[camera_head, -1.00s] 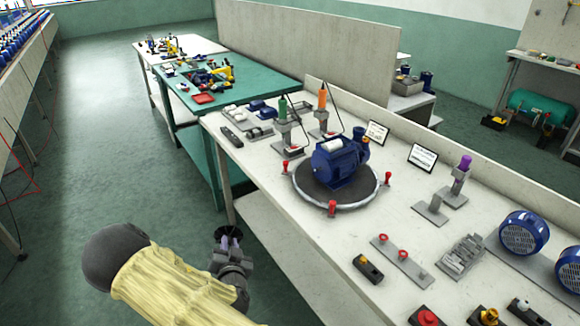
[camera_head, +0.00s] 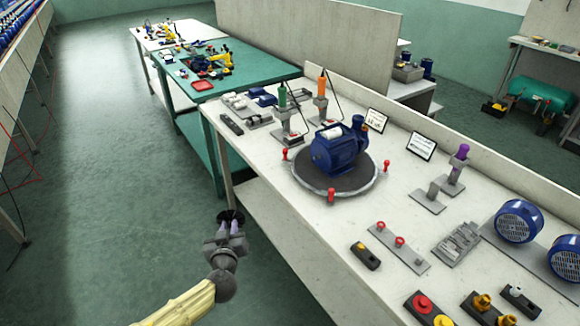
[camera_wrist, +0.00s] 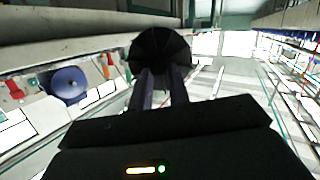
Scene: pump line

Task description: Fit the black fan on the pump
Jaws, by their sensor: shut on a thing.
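The black fan (camera_wrist: 160,55) is held between the fingertips of my gripper (camera_wrist: 160,88) in the wrist view. In the head view the fan (camera_head: 231,216) shows small and dark at the tip of my gripper (camera_head: 228,229), over the floor left of the white workbench. The blue pump (camera_head: 338,149) stands on a round dark turntable (camera_head: 310,185) on the bench, apart from the fan and up to its right. In the wrist view the pump (camera_wrist: 68,84) shows at the left, with its round end towards the camera.
The white workbench (camera_head: 300,215) holds red-knobbed pegs around the turntable, and orange and green upright tools behind it. Blue fan covers (camera_head: 519,221) stand at the right. Small button boxes (camera_head: 365,256) lie along the front edge. The floor (camera_head: 110,200) at left is clear.

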